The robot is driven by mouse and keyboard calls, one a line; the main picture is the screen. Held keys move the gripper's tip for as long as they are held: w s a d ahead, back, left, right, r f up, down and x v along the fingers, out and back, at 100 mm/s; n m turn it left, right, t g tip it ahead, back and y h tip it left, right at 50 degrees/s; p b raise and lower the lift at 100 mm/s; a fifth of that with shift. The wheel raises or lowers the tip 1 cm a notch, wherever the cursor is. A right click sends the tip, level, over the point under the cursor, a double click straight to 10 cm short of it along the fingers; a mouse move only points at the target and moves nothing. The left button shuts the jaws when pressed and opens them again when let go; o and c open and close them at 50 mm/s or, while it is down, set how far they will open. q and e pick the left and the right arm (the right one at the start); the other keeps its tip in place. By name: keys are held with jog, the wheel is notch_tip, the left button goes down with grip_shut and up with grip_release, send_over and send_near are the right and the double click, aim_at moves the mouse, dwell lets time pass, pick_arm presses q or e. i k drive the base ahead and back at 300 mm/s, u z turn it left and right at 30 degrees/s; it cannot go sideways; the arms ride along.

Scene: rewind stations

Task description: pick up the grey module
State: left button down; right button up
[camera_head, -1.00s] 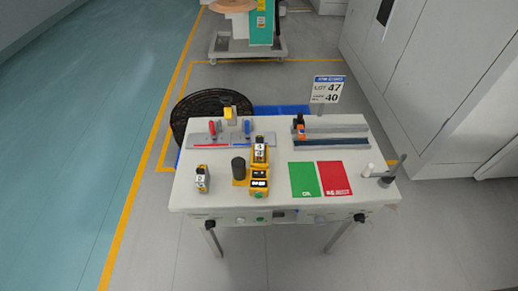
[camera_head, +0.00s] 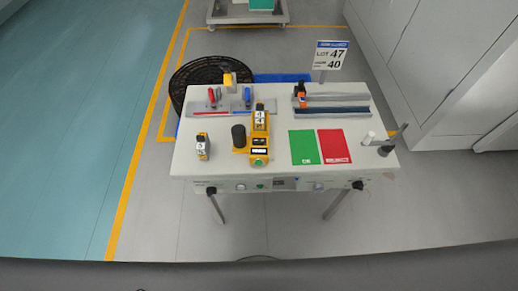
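A small grey module with a dark top and a white numbered label (camera_head: 202,149) stands upright at the left front of the white worktable (camera_head: 215,172). Yellow also shows on its side. It stands apart from the yellow device (camera_head: 259,158) to its right, and nothing holds it. A second upright block with a white label (camera_head: 260,118) stands at the back of the yellow device. Neither of my grippers is in view.
A black cylinder (camera_head: 239,137) stands beside the yellow device. Behind are a plate with red and blue handles (camera_head: 218,108) and a rail (camera_head: 332,111). Green (camera_head: 304,147) and red (camera_head: 334,146) mats lie right of centre. A sign (camera_head: 330,56) rises behind. Floor to the left is clear.

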aim_at(260, 112)
jog(key=u, duration=3.15)
jog(key=k, duration=1.75)
jog(key=z, duration=2.5)
jog(key=i, duration=0.5)
